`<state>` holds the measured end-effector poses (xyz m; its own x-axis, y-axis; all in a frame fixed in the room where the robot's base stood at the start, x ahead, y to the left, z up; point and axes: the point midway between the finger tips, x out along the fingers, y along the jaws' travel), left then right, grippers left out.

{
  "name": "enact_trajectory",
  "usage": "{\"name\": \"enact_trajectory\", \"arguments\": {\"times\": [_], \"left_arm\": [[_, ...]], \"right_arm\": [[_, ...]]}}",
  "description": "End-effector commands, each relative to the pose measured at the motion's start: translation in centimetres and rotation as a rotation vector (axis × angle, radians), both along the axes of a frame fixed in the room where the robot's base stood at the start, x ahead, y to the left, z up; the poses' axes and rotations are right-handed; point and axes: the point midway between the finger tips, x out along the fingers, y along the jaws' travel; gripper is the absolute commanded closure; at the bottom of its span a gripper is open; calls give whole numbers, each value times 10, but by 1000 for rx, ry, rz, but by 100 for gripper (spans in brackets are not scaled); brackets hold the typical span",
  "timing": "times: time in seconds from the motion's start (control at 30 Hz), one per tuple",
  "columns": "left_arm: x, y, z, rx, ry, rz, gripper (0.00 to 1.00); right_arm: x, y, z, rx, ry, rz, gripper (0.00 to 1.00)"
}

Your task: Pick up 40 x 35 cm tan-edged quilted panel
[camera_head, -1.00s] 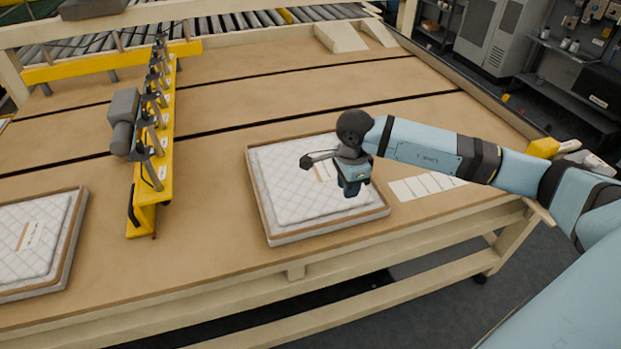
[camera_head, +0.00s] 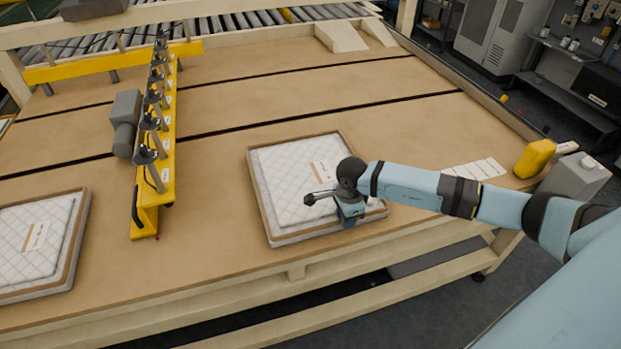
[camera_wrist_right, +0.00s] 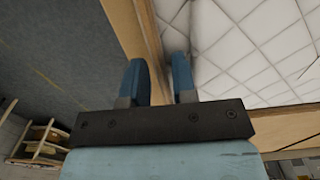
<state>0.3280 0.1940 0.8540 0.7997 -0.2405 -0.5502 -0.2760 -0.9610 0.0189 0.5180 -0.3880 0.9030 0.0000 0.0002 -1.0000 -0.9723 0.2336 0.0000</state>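A white quilted panel with a tan edge (camera_head: 285,178) lies flat on the tan table, with a small label on top. My right gripper (camera_head: 349,218) is at its front edge, right of the middle, and hides part of that edge. In the right wrist view the two blue fingers of the gripper (camera_wrist_right: 158,82) are apart, with the tan edge and white quilted top (camera_wrist_right: 235,45) beyond and between them. I cannot tell whether they touch the panel. A second tan-edged quilted panel (camera_head: 35,235) lies at the left. My left gripper is not in view.
A yellow bar with several dark suction cups (camera_head: 168,150) stands between the two panels. White cards (camera_head: 475,169), a yellow container (camera_head: 534,158) and a grey container (camera_head: 575,177) are at the right. The table behind the middle panel is clear.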

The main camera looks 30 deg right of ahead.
Motion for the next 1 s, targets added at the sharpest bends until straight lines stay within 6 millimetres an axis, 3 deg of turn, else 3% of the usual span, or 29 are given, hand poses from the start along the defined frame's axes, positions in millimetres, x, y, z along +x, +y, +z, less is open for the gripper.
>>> {"name": "enact_trajectory", "arguments": {"times": [0.1,0.2,0.23,0.67,0.87,1.0], "left_arm": [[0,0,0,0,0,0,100],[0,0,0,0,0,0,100],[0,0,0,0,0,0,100],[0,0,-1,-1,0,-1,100],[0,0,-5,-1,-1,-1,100],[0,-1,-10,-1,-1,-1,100]], "right_arm": [[0,0,0,0,0,0,74],[0,0,0,0,0,0,97],[0,0,0,0,0,0,100],[1,-1,6,0,-2,0,100],[1,-1,30,-1,-5,1,100],[1,-1,63,-2,-7,2,100]]}}
